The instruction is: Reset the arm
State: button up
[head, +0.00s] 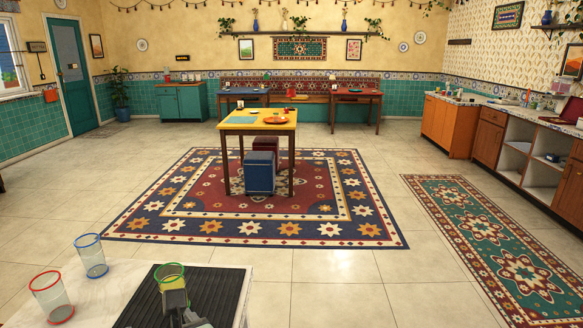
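My gripper (175,297) is at the bottom of the head view, low over a black ribbed mat or tray. It overlaps a clear glass with a green rim (169,269), which stands at the mat's far left part. The gripper hides the lower part of this glass. I cannot tell whether the fingers touch the glass or grip it. My forearm is mostly cut off by the bottom edge of the picture.
A blue-rimmed glass (91,257) and a red-rimmed glass (51,297) stand left of the black ribbed mat (220,290) on a pale counter (110,290). Beyond lie open tiled floor, a patterned rug (250,228) and a yellow-topped table (259,127). Cabinets (450,125) line the right.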

jog(key=w+d+m+h+p, duration=0.1)
jog(key=w+d+m+h, duration=0.25)
jog(key=d+m, duration=0.4)
jog(key=w+d+m+h+p, duration=0.1)
jog(key=w+d+m+h, duration=0.1)
jog(key=d+m+h, duration=0.5)
jog(key=w+d+m+p, duration=0.25)
jog(key=d+m, duration=0.35)
jog(key=d, duration=0.4)
jog(key=s+d+f+m+g+y+p, duration=0.1)
jog(key=s+d+m+g, duration=0.3)
jog(key=m, duration=0.6)
jog(key=s+d+f+m+g+p, duration=0.2)
jog(key=s+d+f+m+g, duration=0.2)
jog(key=m, duration=0.6)
jog(key=s+d+g, duration=0.1)
jog(key=s+g, duration=0.1)
jog(key=s, duration=0.1)
jog(key=shift+s+d+f+y, duration=0.15)
jog(key=shift+s+d+y, duration=0.1)
jog(key=shift+s+y, duration=0.1)
